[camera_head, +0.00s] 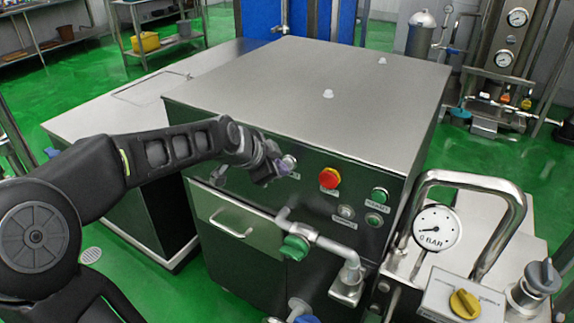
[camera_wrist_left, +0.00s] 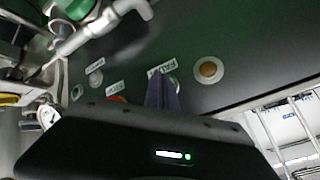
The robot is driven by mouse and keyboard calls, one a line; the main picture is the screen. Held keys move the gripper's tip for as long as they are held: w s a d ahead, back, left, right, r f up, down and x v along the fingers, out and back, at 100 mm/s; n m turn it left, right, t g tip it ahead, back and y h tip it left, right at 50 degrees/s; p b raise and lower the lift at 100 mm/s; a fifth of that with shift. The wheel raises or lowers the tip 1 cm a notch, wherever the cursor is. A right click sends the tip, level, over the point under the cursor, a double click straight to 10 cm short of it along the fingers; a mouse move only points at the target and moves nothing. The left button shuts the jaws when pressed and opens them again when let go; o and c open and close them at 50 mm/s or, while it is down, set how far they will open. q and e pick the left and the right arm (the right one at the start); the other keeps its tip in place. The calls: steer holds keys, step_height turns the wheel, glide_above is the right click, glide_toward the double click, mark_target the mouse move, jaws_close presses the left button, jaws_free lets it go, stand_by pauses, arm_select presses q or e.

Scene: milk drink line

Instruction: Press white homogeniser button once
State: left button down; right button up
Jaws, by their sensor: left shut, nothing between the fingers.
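The homogeniser is a steel-topped cabinet (camera_head: 310,85) with a dark front panel in the head view. A pale, whitish round button (camera_head: 290,160) shows at the upper left of that panel, right beside my left gripper (camera_head: 284,169). In the left wrist view, a pale button (camera_wrist_left: 174,83) is partly hidden behind the fingers of my left gripper (camera_wrist_left: 160,84), under a white label. My left gripper is shut and empty, its fingertips close to the panel. I cannot tell whether they touch the button. My right gripper is not in view.
A red button (camera_head: 330,178), green buttons (camera_head: 379,195) and a grey one (camera_head: 346,211) lie further right on the panel. A pipe with a green valve handle (camera_head: 295,247) juts out below. A pressure gauge (camera_head: 436,229) and curved pipe stand at right.

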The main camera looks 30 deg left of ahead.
arm_select(q)
steer(key=shift+s, duration=0.65)
steer(key=shift+s, duration=0.1)
steer(key=shift+s+d+b, duration=0.1)
steer(key=shift+s+b, duration=0.3)
steer(key=shift+s, duration=2)
